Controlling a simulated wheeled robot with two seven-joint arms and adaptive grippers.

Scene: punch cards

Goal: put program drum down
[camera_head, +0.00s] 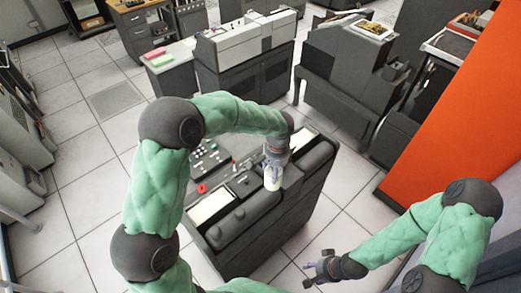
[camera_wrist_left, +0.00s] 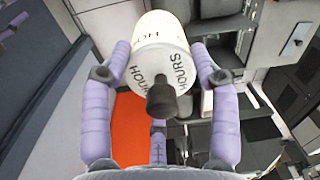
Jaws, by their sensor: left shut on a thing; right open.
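The program drum (camera_head: 273,182) is a small white cylinder at my left gripper (camera_head: 275,168), over the dark keypunch machine (camera_head: 250,222). In the left wrist view the drum (camera_wrist_left: 158,45) carries black lettering that reads "HOURS" and has a dark knob at its near end. The purple fingers of my left gripper (camera_wrist_left: 165,68) are shut around its sides. I cannot tell whether the drum touches the machine's top. My right gripper (camera_head: 318,268) is open and empty, low to the right of the machine above the floor.
The machine's top has a control panel with a red button (camera_head: 202,188) and pale panels (camera_head: 210,206). Grey cabinets (camera_head: 245,50) and another dark machine (camera_head: 345,85) stand behind. A large orange panel (camera_head: 450,110) stands at the right. Tiled floor (camera_head: 85,165) is clear at the left.

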